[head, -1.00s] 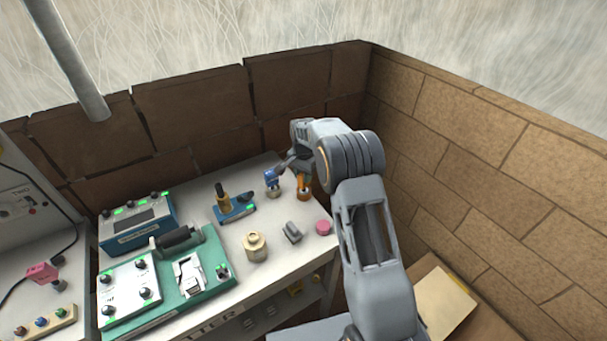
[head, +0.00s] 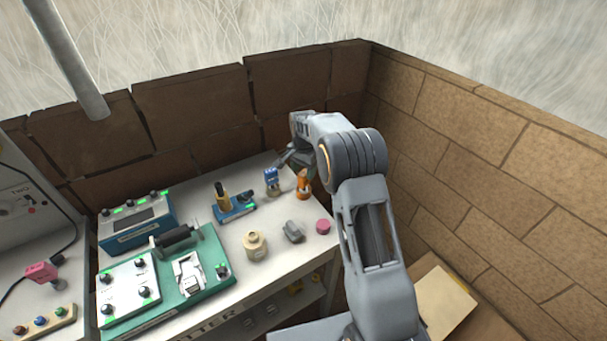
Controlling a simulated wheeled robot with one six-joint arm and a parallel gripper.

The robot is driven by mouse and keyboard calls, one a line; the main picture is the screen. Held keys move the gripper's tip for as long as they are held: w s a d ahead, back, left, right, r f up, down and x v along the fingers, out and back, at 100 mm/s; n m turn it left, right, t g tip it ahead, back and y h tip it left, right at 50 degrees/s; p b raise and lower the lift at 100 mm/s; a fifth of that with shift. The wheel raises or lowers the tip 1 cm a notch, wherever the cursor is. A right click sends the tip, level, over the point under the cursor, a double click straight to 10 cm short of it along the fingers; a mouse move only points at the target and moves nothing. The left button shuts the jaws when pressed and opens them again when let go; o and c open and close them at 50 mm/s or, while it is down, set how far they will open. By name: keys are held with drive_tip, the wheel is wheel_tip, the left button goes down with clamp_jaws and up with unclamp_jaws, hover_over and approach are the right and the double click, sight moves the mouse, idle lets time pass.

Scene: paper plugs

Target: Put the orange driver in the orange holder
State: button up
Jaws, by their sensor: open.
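An orange piece (head: 303,180), which looks like the orange driver, stands upright near the back right of the white bench. An orange base shows at its foot; I cannot clearly tell the driver and its holder apart at this size. My gripper (head: 288,160) is open, just behind and above the orange piece, and looks apart from it. The fingertips are small and partly hidden by my wrist.
A blue piece (head: 271,178) stands close left of the orange one. A cream jar (head: 254,243), a grey block (head: 293,232) and a pink disc (head: 323,227) are in front. A green board (head: 205,290) fills the left. A brick wall (head: 470,160) bounds the right.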

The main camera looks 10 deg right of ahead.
drive_tip(key=s+r+n+t, duration=0.1)
drive_tip(key=s+r, duration=0.3)
drive_tip(key=r, duration=0.4)
drive_tip(key=s+r+n, duration=0.2)
drive_tip(key=s+r, duration=0.1)
drive_tip(key=r, duration=0.5)
drive_tip(key=s+f+n+t, duration=0.2)
drive_tip(key=s+n, duration=0.5)
drive_tip(key=s, duration=1.7)
drive_tip(key=shift+s+f+t+b, duration=0.15)
drive_tip(key=shift+t+b, duration=0.3)
drive_tip(key=shift+t, duration=0.35)
